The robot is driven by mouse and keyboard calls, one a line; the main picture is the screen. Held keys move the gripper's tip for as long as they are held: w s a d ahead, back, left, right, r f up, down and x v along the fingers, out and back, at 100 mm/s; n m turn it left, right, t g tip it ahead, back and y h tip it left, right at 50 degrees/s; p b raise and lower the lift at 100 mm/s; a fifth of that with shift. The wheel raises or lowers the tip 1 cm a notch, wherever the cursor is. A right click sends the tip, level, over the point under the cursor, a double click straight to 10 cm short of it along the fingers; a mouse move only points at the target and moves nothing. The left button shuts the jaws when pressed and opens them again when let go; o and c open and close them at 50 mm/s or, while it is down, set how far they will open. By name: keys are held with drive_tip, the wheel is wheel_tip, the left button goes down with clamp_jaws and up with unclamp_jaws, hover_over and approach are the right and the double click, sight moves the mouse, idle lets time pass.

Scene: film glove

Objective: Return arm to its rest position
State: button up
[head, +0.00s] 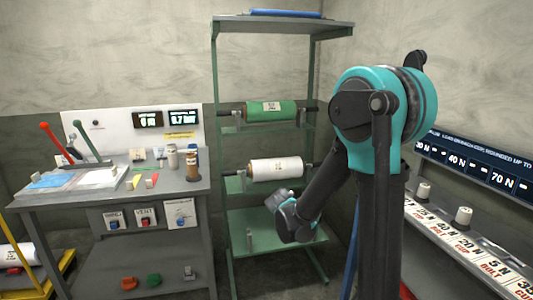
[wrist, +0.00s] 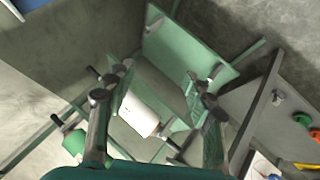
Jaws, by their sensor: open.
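My arm (head: 382,120), teal and dark grey, stands at the right of the head view, bent at a high joint. Its forearm slopes down and left to the wrist end (head: 292,217), in front of the green rack (head: 216,190). The fingers cannot be made out there. In the wrist view my gripper (wrist: 157,75) is open, its two fingers wide apart with nothing held between them. A white roll (wrist: 139,114) shows between the fingers, farther off, on the rack. The same white roll (head: 276,168) hangs on the rack in the head view.
A green roll (head: 271,112) hangs above the white one. A grey workbench (head: 190,188) with levers and displays stands left. A counter (head: 440,238) with weights and labels runs along the right, beside my arm. Floor shows between bench and rack.

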drive_tip(key=s+d+f+m+g+y, duration=0.1)
drive_tip(key=s+d, duration=0.3)
drive_tip(key=s, duration=0.9)
drive_tip(key=s+d+f+m+g+y, duration=0.2)
drive_tip(key=s+d+f+m+g, duration=0.1)
drive_tip(key=s, duration=1)
drive_tip(key=shift+s+d+f+m+g, duration=0.2)
drive_tip(key=shift+s+d+m+g, duration=0.1)
drive_tip(key=shift+d+m, duration=0.4)
idle(4.7)
